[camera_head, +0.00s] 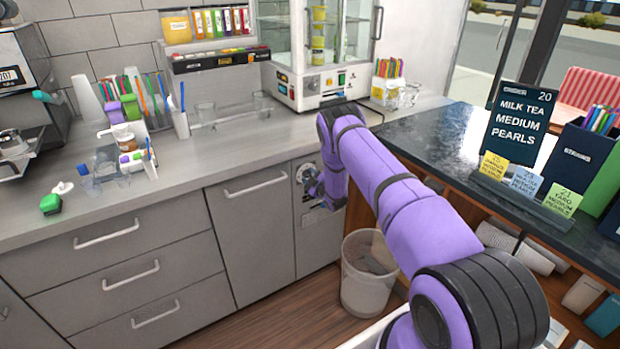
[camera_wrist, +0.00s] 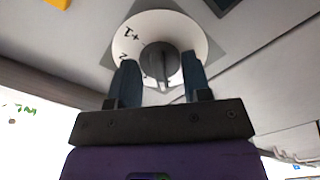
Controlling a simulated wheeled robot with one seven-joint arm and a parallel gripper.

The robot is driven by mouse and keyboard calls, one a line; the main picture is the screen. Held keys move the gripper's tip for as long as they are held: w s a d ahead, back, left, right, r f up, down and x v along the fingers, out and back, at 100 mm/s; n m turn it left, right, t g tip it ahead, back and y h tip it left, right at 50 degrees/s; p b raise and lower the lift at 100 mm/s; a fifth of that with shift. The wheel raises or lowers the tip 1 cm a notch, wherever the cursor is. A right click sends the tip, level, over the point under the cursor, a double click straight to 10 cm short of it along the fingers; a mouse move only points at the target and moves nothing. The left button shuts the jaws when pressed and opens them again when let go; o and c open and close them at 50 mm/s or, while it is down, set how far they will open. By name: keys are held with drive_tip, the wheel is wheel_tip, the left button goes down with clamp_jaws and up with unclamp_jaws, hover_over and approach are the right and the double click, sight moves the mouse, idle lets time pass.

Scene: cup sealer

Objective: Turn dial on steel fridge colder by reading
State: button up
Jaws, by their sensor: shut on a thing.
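The dial (camera_wrist: 160,62) fills the top of the wrist view. It has a round white face with dark markings, only partly legible, and a dark grey knob in its middle. In the head view the dial (camera_head: 305,173) is on the upper part of the steel fridge front (camera_head: 318,240), below the counter. My gripper (camera_wrist: 160,68) has one blue-grey finger on each side of the knob and is shut on it. In the head view my gripper (camera_head: 318,190) is at the dial, partly covered by my purple arm.
A grey bin (camera_head: 368,285) stands on the floor under my arm. Drawers with handles (camera_head: 120,285) lie to the left. A dark counter (camera_head: 440,140) with a menu sign (camera_head: 521,120) is on the right. The counter above the dial holds a glass cabinet (camera_head: 320,60).

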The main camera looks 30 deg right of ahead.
drive_tip(key=shift+f+m, duration=0.1)
drive_tip(key=shift+m, duration=9.7)
drive_tip(key=o, duration=0.9)
drive_tip(key=shift+s, duration=0.1)
